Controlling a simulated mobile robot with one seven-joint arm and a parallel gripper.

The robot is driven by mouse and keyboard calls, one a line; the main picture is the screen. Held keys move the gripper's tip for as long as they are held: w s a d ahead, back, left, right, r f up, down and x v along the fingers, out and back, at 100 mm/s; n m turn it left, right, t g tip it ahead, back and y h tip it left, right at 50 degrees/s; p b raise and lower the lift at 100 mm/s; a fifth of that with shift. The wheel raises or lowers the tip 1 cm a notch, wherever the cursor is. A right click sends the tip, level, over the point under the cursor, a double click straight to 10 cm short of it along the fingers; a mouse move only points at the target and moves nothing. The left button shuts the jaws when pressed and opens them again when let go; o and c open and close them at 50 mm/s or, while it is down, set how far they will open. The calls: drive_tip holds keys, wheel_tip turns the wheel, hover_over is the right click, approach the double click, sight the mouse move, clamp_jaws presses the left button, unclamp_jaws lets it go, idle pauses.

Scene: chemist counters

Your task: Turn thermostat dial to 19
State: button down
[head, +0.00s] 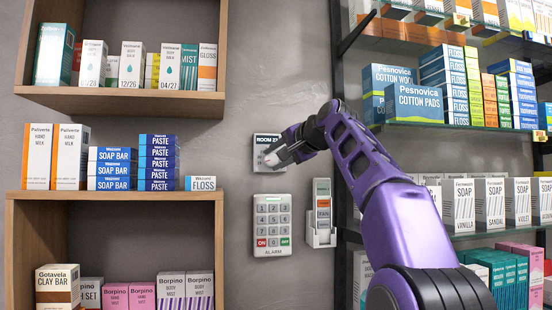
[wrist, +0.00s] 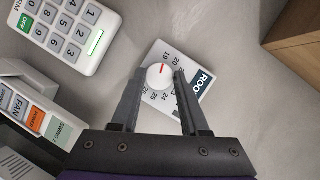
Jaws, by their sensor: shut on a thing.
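The thermostat is a white plate with a dark "ROOM" label (wrist: 200,84) and a round white dial (wrist: 160,77). The dial carries a red pointer mark and has small printed numbers around it. The red mark points to the top of the wrist view, close to a number that looks like 19; the exact alignment is too small to tell. My gripper (wrist: 159,73) is shut on the dial, one finger on each side.
An alarm keypad (head: 272,225) sits on the wall just below the thermostat. A remote (head: 322,205) marked FAN stands in a white holder beside it. Wooden shelves (head: 125,98) with boxes are on the left; a stocked rack (head: 470,130) is on the right.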

drive_tip(key=shift+c, duration=2)
unclamp_jaws()
drive_tip(key=b+v, duration=0.4)
drive_tip(key=v, duration=1.3)
drive_tip(key=shift+s, duration=0.2)
drive_tip(key=shift+d, duration=0.1)
